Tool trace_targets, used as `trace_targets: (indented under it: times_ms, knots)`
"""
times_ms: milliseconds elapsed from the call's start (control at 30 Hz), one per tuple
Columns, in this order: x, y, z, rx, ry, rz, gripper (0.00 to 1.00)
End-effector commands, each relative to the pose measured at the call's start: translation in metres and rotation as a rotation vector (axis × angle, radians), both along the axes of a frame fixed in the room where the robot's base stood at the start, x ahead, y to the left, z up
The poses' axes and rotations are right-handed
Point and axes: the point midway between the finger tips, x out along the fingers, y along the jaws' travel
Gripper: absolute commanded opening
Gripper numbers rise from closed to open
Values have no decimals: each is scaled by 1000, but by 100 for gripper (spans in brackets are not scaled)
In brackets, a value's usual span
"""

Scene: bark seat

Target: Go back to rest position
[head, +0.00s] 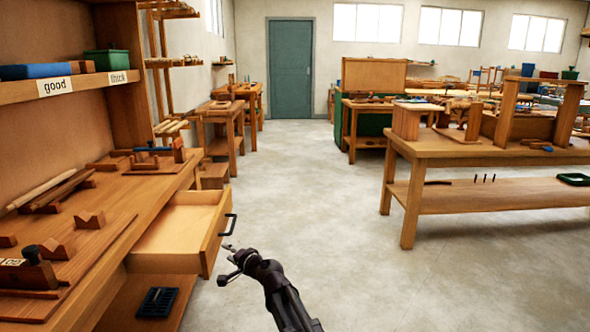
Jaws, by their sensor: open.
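My gripper (229,262) is at the lower middle of the head view, open and empty. It is just right of an open wooden drawer (206,245) in the workbench on the left. The drawer has a dark handle (229,225) on its front, and the gripper appears close below that handle. I cannot tell whether the two touch. The visible inside of the drawer is bare. My dark arm reaches up from the bottom edge.
The left workbench (135,192) carries wooden blocks and tools. A blue tray (157,302) lies on its lower shelf. A large wooden table (450,147) stands at the right. The concrete floor (310,190) between them is clear back to a green door (290,70).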

Motion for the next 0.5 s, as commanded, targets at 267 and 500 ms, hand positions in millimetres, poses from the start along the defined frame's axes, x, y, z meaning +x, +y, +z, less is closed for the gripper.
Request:
trace_targets:
  times_ms: [267, 500]
  knots:
    - [-15, -20, -14, -113, -10, 56, 54]
    - [-37, -59, -39, -291, -5, 133, 54]
